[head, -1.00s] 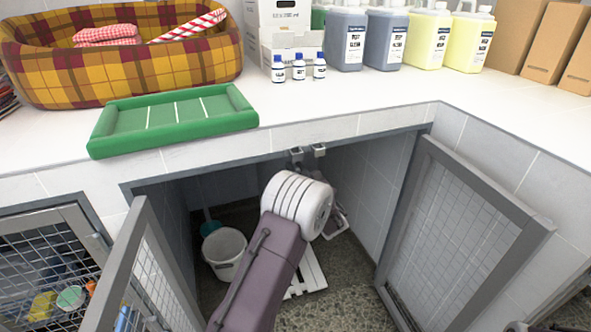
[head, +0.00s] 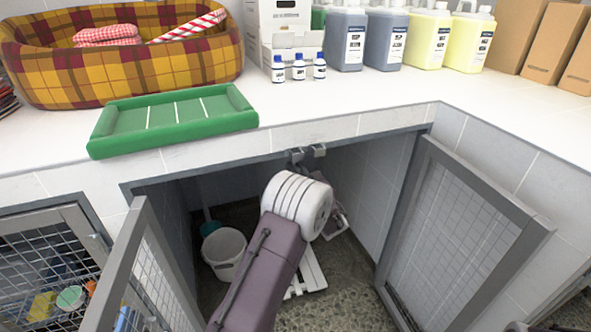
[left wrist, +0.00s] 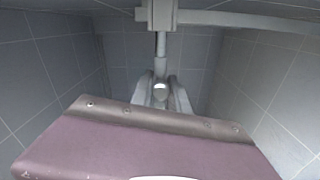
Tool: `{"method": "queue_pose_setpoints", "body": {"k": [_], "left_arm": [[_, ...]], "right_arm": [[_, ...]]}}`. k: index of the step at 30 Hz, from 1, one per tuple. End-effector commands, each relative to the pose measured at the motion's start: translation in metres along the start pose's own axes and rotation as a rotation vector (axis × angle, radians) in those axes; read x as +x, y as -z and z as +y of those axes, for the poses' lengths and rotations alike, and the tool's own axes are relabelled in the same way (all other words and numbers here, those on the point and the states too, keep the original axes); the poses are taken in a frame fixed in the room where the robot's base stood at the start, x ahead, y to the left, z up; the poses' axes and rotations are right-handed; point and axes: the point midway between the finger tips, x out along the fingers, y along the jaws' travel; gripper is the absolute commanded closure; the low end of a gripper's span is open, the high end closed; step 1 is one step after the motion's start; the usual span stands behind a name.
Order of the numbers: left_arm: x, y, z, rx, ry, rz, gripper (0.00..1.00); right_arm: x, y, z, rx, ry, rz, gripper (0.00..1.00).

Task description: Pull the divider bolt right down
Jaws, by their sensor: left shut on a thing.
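The divider bolt (left wrist: 161,45) shows in the left wrist view as a grey upright rod below a block-shaped fitting, with a pale round end low down. My left gripper (left wrist: 160,92) has its fingers closed around that lower end. In the head view, the bolt fitting (head: 306,154) sits under the counter's front edge at the top of the kennel opening. My left arm reaches into the opening from below and hides most of the bolt; only part of the left gripper (head: 338,218) shows beyond the white wrist. My right gripper is out of view.
Mesh doors stand open at the left (head: 122,270) and right (head: 460,235) of the opening. A white bucket (head: 224,252) stands on the kennel floor. The counter (head: 330,112) above carries a green tray (head: 175,118), a plaid bed (head: 120,65), small bottles and jugs.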

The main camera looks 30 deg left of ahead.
Motion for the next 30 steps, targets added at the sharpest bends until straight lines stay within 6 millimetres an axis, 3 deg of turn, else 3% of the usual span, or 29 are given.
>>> {"method": "queue_pose_setpoints", "body": {"k": [13, 21, 29, 30], "left_arm": [[0.000, 0.002, 0.000, 0.001, 0.001, 0.001, 1.00], [0.000, 0.038, -0.007, 0.002, 0.000, 0.003, 1.00], [-0.001, 0.038, -0.007, 0.004, 0.001, 0.007, 1.00], [-0.001, 0.038, -0.007, 0.004, 0.002, 0.007, 0.74]], "right_arm": [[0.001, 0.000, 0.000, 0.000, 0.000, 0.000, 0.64], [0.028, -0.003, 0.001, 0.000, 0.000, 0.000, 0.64], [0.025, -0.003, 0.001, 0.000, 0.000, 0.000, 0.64], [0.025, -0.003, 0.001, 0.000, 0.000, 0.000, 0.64]]}}
